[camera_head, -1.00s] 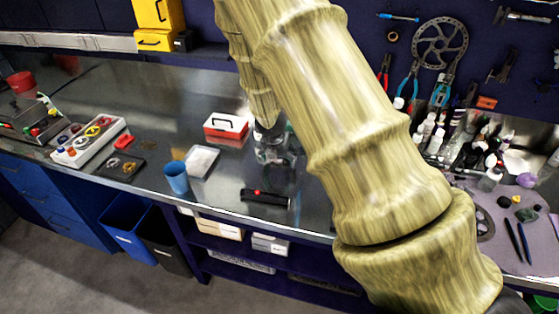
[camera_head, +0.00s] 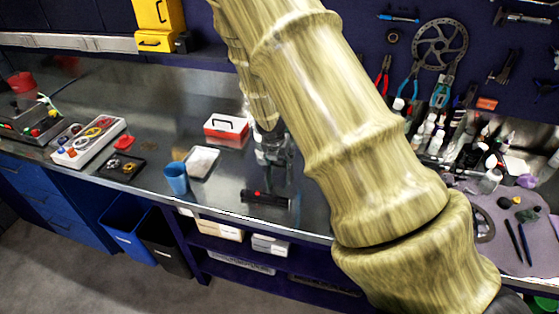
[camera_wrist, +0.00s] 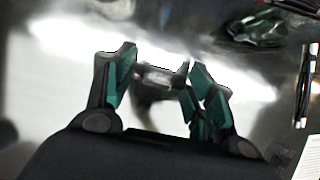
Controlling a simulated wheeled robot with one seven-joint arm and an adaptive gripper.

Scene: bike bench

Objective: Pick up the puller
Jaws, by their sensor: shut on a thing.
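My gripper (camera_wrist: 161,74) is shut on a small dark cylindrical piece with a pale band, which I take to be the puller (camera_wrist: 158,77). The piece sits crosswise between the two green-padded fingers in the wrist view. In the head view my gripper (camera_head: 272,150) is over the middle of the metal bench, and the piece cannot be made out there. My arm hides part of the bench to the right.
A dark block with a red spot (camera_head: 265,198) lies near the bench's front edge. A blue cup (camera_head: 176,178), a white tray (camera_head: 202,161) and a red-and-white box (camera_head: 227,128) stand left of my gripper. Bottles (camera_head: 432,138) crowd the right.

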